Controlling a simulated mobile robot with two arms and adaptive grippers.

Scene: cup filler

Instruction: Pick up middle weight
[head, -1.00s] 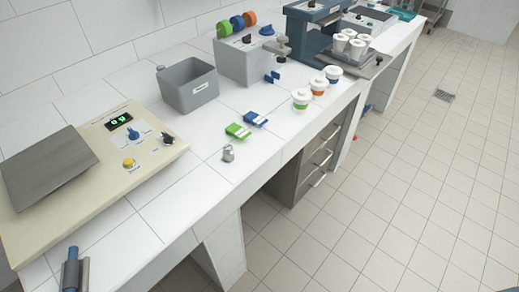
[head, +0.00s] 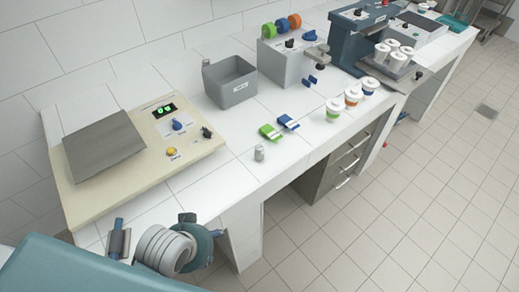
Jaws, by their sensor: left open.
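A small grey metal weight (head: 259,153) stands upright on the white counter, right of the scale, near the front edge. It is the only weight I can make out clearly, and I cannot tell its size rank. My left gripper (head: 200,238) is at the lower left, left of and nearer than the weight, and clearly apart from it. It is open, seen from behind its grey ribbed wrist, and its fingers are partly hidden. My right gripper is not in view.
A beige scale (head: 183,175) with a steel plate stands left. A blue-and-grey fixture (head: 118,240) sits at the counter's near edge. Green (head: 270,132) and blue packets (head: 288,121) lie behind the weight. A grey bin (head: 231,87) and lidded cups (head: 352,96) stand farther back.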

